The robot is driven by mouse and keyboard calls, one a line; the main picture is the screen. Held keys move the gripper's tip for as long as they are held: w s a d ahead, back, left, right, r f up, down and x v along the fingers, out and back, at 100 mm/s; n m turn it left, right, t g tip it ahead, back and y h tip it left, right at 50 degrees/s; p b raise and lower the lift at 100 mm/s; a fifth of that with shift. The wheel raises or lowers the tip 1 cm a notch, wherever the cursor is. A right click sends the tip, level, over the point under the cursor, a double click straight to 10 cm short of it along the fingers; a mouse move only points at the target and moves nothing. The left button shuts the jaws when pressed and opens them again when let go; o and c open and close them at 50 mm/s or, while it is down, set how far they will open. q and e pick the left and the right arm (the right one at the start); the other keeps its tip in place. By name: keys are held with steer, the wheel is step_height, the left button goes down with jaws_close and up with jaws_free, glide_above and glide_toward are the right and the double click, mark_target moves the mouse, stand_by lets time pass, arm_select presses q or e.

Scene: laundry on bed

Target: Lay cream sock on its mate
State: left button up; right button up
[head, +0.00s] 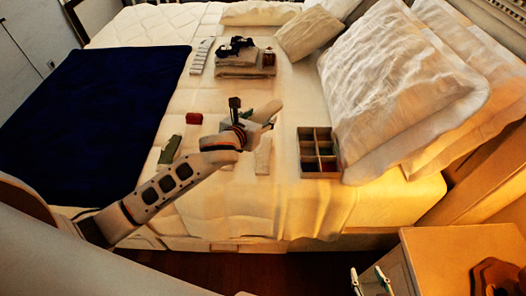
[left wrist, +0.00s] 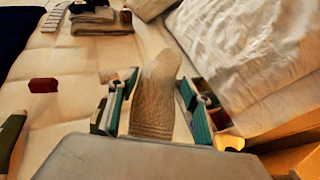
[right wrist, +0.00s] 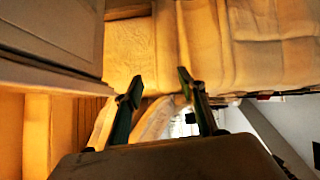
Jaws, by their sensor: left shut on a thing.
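My left gripper (head: 268,120) is over the middle of the bed, shut on a cream sock (left wrist: 155,95). In the left wrist view the ribbed cuff is near me between the fingers (left wrist: 152,112), and the toe points away. Another pale sock (head: 263,155) lies flat on the bed just in front of the gripper in the head view. Whether the held sock touches the bed is unclear. My right gripper (head: 371,281) is low at the front, beside the nightstand. Its fingers (right wrist: 165,100) are apart and empty.
A divided box (head: 319,172) stands right of the left gripper, close to large pillows (head: 395,85). A red bundle (head: 194,118) and a green item (head: 170,150) lie to the left. Folded towels (head: 245,70) are behind. A navy blanket (head: 85,110) covers the left side. A nightstand (head: 430,250) is front right.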

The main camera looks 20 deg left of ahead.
arm_select(q)
steer(key=b, duration=0.3)
glide_above(261, 162)
step_height(261, 162, down, 15)
steer(key=shift+r, duration=0.15)
step_height(261, 162, down, 5)
steer(key=shift+r+b, duration=0.2)
steer(key=shift+b, duration=0.7)
steer(key=shift+f, duration=0.2)
arm_select(e)
steer(key=shift+w+a+f+y, duration=0.2)
steer(key=shift+a+f, duration=0.25)
steer(key=shift+f, duration=0.2)
steer(key=shift+w+a+f+y, duration=0.2)
steer(key=shift+a+f, duration=0.2)
steer(key=shift+f, duration=0.2)
arm_select(q)
steer(key=shift+f, duration=0.15)
steer(key=o, duration=0.9)
arm_select(e)
steer(key=shift+w+r, duration=0.1)
steer(key=shift+r, duration=0.1)
